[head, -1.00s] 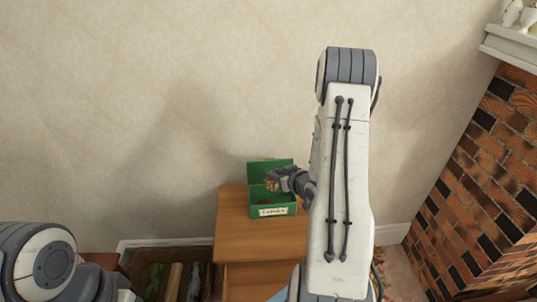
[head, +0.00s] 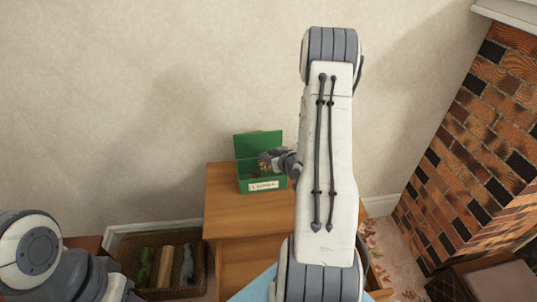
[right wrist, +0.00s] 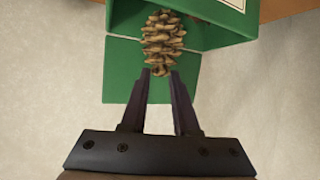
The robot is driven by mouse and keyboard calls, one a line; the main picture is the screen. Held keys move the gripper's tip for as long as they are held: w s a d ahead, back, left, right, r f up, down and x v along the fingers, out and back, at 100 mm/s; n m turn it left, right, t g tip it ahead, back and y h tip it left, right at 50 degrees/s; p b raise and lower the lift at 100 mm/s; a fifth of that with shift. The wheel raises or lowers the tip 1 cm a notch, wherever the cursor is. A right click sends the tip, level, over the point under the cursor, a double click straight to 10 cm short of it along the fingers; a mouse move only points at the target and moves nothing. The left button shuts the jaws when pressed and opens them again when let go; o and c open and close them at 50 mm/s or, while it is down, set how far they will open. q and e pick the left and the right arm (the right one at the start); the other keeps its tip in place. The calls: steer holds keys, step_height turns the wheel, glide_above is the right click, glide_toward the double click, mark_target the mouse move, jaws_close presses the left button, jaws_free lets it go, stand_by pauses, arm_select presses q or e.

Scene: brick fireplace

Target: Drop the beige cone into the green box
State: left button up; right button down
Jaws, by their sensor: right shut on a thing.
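The beige cone (right wrist: 163,40) is a scaly pine cone in the right wrist view, just beyond my fingertips. My right gripper (right wrist: 160,74) is shut on its near end. The green box (head: 263,186) stands on a wooden cabinet in the head view, with its lid raised at the back and a white label in front. The right gripper (head: 266,160) is at the box's opening, from the right, with the cone over or in the opening; the exact height is unclear. Part of the box interior is hidden. My left gripper is not seen.
The wooden cabinet (head: 222,212) stands against a plain wall. A wicker basket (head: 203,272) with several items is on the floor to its left. A brick fireplace (head: 470,150) is at the right. Clear cabinet top lies left of the box.

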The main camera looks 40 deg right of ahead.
steer(key=c, duration=0.6)
jaws_free()
steer(key=shift+p+v, duration=3.55)
steer(key=shift+v, duration=1.7)
